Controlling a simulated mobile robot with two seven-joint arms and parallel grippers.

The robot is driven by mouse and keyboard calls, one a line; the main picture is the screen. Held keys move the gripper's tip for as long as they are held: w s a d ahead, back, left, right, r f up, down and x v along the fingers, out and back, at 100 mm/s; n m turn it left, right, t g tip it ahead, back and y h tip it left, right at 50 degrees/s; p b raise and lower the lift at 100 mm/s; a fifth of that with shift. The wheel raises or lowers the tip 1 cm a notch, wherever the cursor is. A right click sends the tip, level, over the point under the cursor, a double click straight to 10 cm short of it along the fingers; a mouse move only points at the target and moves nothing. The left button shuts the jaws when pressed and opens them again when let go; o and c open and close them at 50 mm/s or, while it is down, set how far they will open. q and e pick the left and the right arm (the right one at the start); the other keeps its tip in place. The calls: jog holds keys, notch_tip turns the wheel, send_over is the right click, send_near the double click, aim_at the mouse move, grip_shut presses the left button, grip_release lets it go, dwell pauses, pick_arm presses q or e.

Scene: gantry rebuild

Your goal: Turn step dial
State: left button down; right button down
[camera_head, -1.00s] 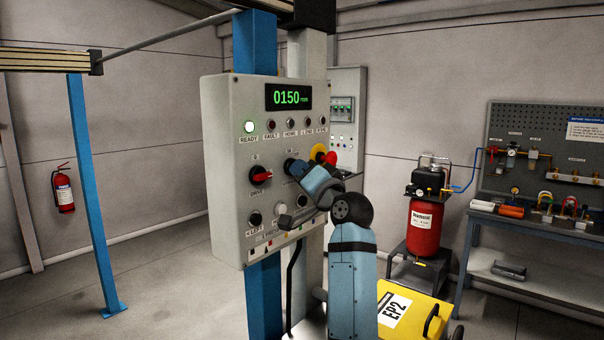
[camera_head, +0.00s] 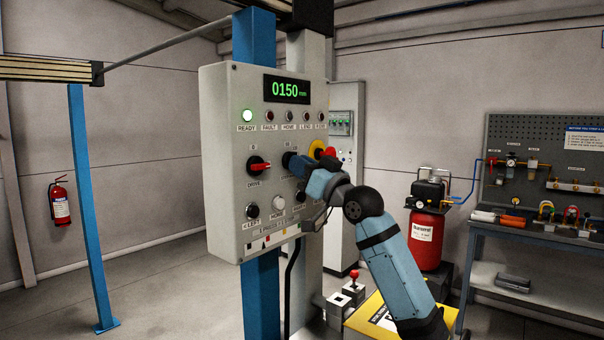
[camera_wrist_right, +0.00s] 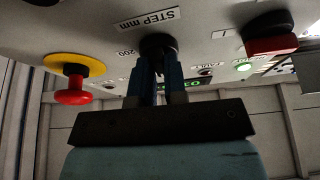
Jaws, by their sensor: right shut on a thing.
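The step dial (camera_wrist_right: 158,44) is a dark round knob on the grey control panel (camera_head: 226,215), under the "STEP mm" label in the right wrist view. My right gripper (camera_wrist_right: 157,82) is shut on it, with a blue finger on each side. In the head view my right gripper (camera_head: 292,163) reaches the panel from the right and mostly hides the dial. Which mark the dial points at cannot be told. My left gripper is not in view.
The red drive switch (camera_head: 259,167) is left of the dial. A red emergency button on a yellow disc (camera_wrist_right: 74,82) is close beside my fingers. Push buttons (camera_head: 252,211) line the panel below. The display (camera_head: 288,90) reads 0150 mm and the READY lamp (camera_head: 247,116) is green.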

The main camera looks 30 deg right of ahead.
jog(key=shift+d+r+n, duration=0.1)
jog(key=shift+r+n, duration=0.05)
jog(key=shift+n, duration=0.45)
jog(key=c, duration=1.2)
grip_release()
jog(key=shift+o, duration=0.2)
jog(key=shift+w+y, duration=0.15)
jog(key=shift+y, duration=0.25)
jog(key=b+v, duration=0.3)
jog(key=v, duration=1.1)
jog(key=shift+b, duration=0.3)
